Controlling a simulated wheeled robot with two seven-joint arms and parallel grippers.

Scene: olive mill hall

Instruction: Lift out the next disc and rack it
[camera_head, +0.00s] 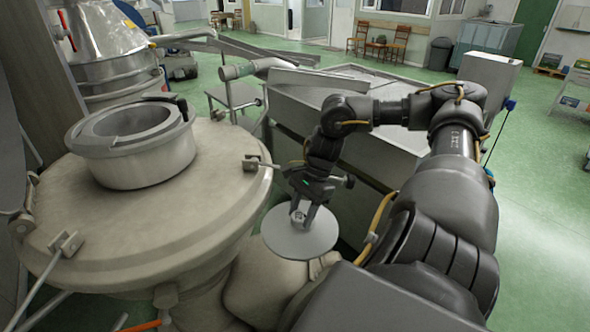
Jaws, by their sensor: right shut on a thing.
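A flat, round grey disc (300,241) hangs below my right gripper (299,214), which is shut on it at its raised middle. The disc is close to level and is beside the large cream machine housing (215,222), to the right of its lid. On the lid stands a round metal collar (140,168) with an open, dark-rimmed mouth; I cannot see what is inside it. My left gripper is not in view. I cannot make out a disc rack in this view.
A wide steel hopper (290,100) stands behind my right arm. Pipes and a conical steel vessel (100,40) are at the back left. A lid clamp (252,163) sticks out near the disc. Green floor (540,180) is clear at the right.

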